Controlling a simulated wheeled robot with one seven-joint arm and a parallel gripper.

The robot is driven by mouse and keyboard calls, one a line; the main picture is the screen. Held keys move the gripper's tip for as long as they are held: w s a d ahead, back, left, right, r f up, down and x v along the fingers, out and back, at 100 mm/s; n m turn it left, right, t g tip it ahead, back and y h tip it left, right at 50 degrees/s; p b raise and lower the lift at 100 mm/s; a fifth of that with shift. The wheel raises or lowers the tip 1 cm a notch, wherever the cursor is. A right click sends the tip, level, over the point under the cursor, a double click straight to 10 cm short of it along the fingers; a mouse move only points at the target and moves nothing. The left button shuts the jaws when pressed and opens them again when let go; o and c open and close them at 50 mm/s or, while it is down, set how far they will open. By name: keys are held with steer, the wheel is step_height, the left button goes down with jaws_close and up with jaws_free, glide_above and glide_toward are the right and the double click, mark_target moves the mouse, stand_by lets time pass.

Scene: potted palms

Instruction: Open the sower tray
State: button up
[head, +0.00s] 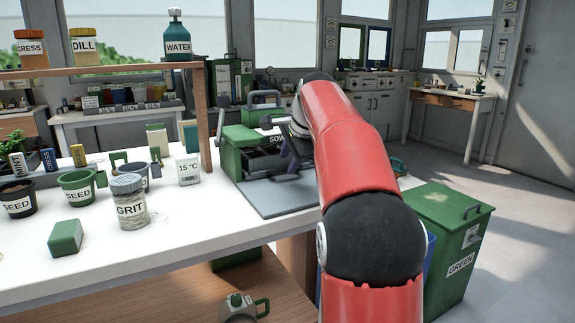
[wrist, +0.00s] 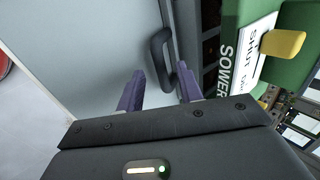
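The sower (head: 234,148) is a green machine at the right end of the white bench in the head view, partly hidden by my arm. A dark tray handle (wrist: 158,55) stands beside the sower, above a grey surface. My gripper (wrist: 160,88) is open, its two purple fingers apart. The handle appears in the gap between them, close to the right finger; I cannot tell whether they touch. In the head view my gripper (head: 291,158) is at the sower's front.
A grey plate (head: 272,198) lies before the sower. A GRIT jar (head: 130,203), a 15 °C box (head: 188,171), SEED pots (head: 77,186) and a green block (head: 65,237) stand to the left on the bench. A green bin (head: 450,225) stands on the floor at right.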

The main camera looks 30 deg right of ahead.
steer(key=shift+x, duration=0.85)
jaws_close()
